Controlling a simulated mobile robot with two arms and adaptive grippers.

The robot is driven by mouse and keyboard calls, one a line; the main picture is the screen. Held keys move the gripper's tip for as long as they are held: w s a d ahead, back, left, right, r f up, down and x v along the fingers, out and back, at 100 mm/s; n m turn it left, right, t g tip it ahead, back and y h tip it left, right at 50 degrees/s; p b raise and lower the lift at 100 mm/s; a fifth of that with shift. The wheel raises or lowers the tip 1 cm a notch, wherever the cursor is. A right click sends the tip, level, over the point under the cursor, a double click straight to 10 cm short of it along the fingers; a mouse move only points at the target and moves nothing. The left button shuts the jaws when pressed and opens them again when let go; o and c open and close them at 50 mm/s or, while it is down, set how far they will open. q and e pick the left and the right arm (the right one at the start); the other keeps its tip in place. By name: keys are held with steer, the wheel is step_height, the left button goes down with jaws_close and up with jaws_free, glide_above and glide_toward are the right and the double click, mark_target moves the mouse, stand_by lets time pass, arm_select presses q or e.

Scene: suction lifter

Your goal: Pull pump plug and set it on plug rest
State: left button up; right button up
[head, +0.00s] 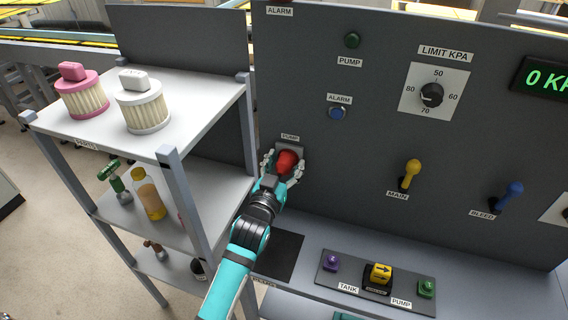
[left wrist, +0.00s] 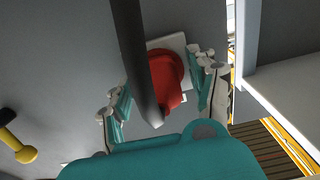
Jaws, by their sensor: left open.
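The red pump plug (head: 287,159) sits at a light plate under a PUMP label on the grey panel. It also shows in the left wrist view (left wrist: 170,72), partly hidden by a dark grey bar running across it. My left gripper (head: 283,166) is at the plug, with its fingers spread on either side. In the left wrist view, the open fingers (left wrist: 162,88) flank the plug with gaps visible. A dark square pad (head: 285,248) lies on the bench below; its label is partly hidden by my arm, so I cannot tell whether it is the plug rest.
A shelf unit (head: 190,105) with pink and white filters stands close left of my arm. A yellow MAIN lever (head: 411,174) and blue BLEED lever (head: 509,196) stick out from the panel at right. A button box (head: 335,279) sits on the bench right of the pad.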

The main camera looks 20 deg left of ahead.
mark_target(280, 175)
arm_select(q)
jaws_close()
stand_by(0.5)
steer(key=shift+s, duration=0.2)
steer(key=shift+s+p, duration=0.5)
steer(key=shift+s, duration=0.4)
steer(key=shift+s+a+p, duration=0.1)
steer(key=shift+s+p, duration=0.6)
steer(key=shift+s, duration=1.2)
